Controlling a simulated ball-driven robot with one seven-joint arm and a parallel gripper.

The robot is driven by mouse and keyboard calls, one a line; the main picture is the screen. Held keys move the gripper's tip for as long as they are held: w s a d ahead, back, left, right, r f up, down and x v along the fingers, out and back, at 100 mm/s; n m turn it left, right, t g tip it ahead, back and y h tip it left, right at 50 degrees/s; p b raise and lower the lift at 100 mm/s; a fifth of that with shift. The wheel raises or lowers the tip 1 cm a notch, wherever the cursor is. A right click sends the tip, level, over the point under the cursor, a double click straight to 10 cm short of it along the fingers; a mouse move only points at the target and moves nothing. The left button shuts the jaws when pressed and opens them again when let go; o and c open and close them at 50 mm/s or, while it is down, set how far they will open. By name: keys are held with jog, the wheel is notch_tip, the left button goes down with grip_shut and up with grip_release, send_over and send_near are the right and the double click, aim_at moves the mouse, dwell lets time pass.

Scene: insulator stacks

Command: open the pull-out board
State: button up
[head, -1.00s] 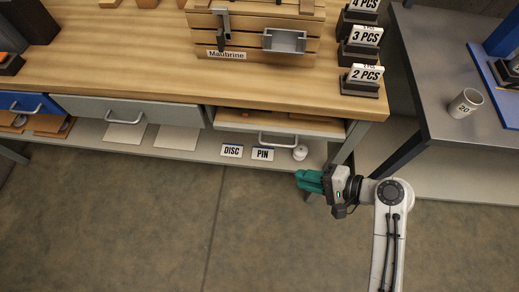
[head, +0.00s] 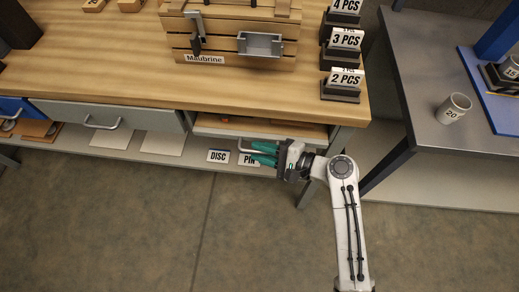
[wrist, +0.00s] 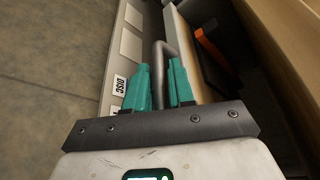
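The pull-out board (head: 220,126) is under the right part of the bench top, with a light front edge and a grey bar handle (head: 249,150). My gripper (head: 264,154) is at this handle, its teal fingers partly covering it. In the wrist view the handle (wrist: 159,62) runs between the two teal fingers (wrist: 157,88), which stand apart on either side of it. The board's wood surface (wrist: 186,62) shows to the right of the handle. I cannot tell whether a finger touches the handle.
A grey drawer (head: 105,115) and a blue drawer (head: 14,107) are to the left. Below is a shelf with DISC (head: 218,156) and PIN (head: 247,160) labels. A bench leg (head: 318,165) stands right of the board. The floor in front (head: 150,220) is clear.

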jog(key=shift+w+a, duration=0.1)
jog(key=shift+a, duration=0.25)
jog(key=shift+c, duration=0.2)
grip_shut()
jog(key=shift+f, duration=0.1)
